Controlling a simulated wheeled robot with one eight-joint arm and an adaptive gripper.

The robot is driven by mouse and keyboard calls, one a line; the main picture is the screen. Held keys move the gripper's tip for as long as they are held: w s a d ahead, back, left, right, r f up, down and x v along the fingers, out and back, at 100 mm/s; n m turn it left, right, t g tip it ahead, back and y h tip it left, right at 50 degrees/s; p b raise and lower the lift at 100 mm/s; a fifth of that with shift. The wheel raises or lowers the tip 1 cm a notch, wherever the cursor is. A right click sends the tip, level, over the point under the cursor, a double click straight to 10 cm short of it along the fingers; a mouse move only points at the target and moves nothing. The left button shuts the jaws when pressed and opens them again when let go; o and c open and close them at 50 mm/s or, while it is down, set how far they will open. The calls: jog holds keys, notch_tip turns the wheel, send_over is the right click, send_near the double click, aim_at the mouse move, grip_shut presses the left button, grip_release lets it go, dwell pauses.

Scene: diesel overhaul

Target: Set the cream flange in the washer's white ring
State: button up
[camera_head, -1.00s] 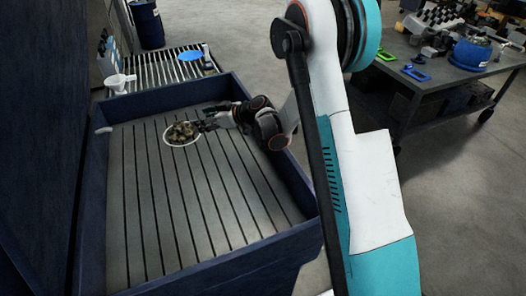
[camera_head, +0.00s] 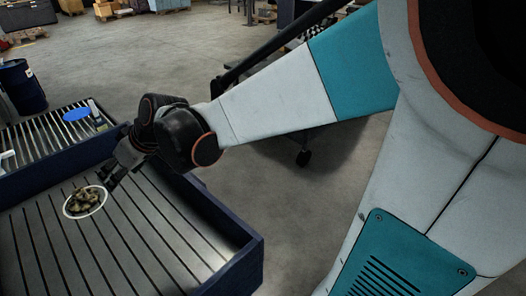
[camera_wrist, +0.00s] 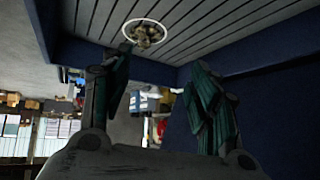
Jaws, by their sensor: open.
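The flange (camera_head: 84,199), a lobed, brownish-cream part, lies inside the white ring (camera_head: 88,215) on the washer's slatted floor (camera_head: 140,240). The flange (camera_wrist: 147,33) and ring also show at the top of the wrist view, beyond my fingers and apart from them. My gripper (camera_head: 107,179) is just up and right of the ring in the head view. In the wrist view my gripper (camera_wrist: 160,95) is open, with nothing between its two fingers. Whether the flange lies fully flat cannot be told at this size.
The washer's dark blue wall (camera_head: 225,270) bounds the slatted floor on the right. A roller rack (camera_head: 40,140) with a blue disc (camera_head: 76,115) adjoins the washer's far side. A blue drum (camera_head: 22,88) stands beyond. Open concrete floor lies to the right.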

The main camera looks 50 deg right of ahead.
jog(key=s+d+m+h, duration=0.2)
jog(key=s+d, duration=0.1)
jog(key=s, duration=0.7)
jog(key=s+d+m+h, duration=0.2)
jog(key=s+d, duration=0.1)
jog(key=s, duration=0.8)
jog(key=shift+s+d+f+h, duration=0.15)
jog(key=shift+d+f+h, duration=0.05)
jog(key=shift+f+h, duration=0.1)
